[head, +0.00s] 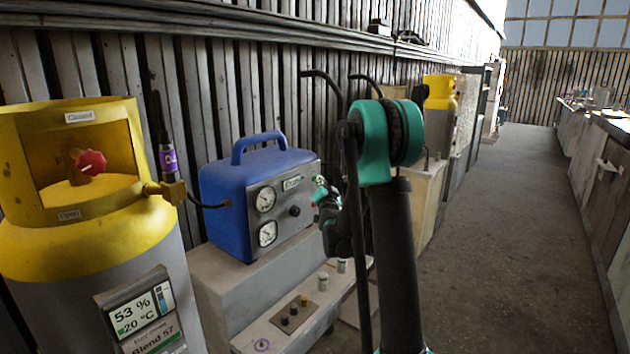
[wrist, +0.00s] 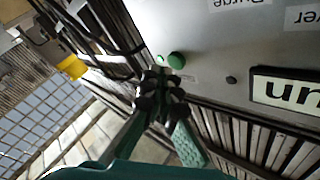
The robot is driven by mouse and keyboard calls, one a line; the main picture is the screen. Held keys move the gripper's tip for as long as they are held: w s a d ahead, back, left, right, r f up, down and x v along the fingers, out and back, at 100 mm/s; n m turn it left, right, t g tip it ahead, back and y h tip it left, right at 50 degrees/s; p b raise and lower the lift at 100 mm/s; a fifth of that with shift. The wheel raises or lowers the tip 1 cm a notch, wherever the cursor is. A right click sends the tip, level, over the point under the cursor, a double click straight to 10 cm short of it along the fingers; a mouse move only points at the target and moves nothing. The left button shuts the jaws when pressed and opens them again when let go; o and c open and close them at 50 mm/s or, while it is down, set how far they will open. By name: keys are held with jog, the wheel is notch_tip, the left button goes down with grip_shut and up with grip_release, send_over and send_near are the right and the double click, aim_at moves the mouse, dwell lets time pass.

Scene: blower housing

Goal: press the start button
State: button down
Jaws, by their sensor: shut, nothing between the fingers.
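The blue machine (head: 235,190) has a grey front panel with a display, which also shows in the wrist view (wrist: 285,90) with letters reading "un". A round green button (wrist: 176,60) stands on this grey panel in the wrist view; its label is not readable. My gripper (wrist: 160,86) is shut and empty, with its dark fingertips just beside the green button in the picture. I cannot tell whether they touch the panel. In the head view my gripper (head: 321,188) is at the right edge of the machine's panel, and the button is not clearly visible there.
Two gauges (head: 266,199) and a black knob (head: 294,210) are on the panel. A yellow-topped cylinder (head: 80,240) stands at left. The aisle floor (head: 510,220) at right is clear.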

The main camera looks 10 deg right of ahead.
jog(key=s+d, duration=0.4)
jog(key=shift+s, duration=0.15)
dwell(0.4)
jog(key=shift+d, duration=0.1)
jog(key=s+f+n+g, duration=0.2)
jog(key=s+f+g, duration=0.3)
jog(key=s, duration=0.9)
jog(key=s+a+f+n+g, duration=0.1)
jog(key=s+f+n+g, duration=0.2)
jog(key=s+f, duration=0.6)
jog(key=s+a+f+n+g, duration=0.1)
jog(key=s+f+g, duration=0.6)
jog(key=s, duration=1.3)
jog(key=shift+s+n, duration=0.4)
jog(key=shift+n, duration=0.3)
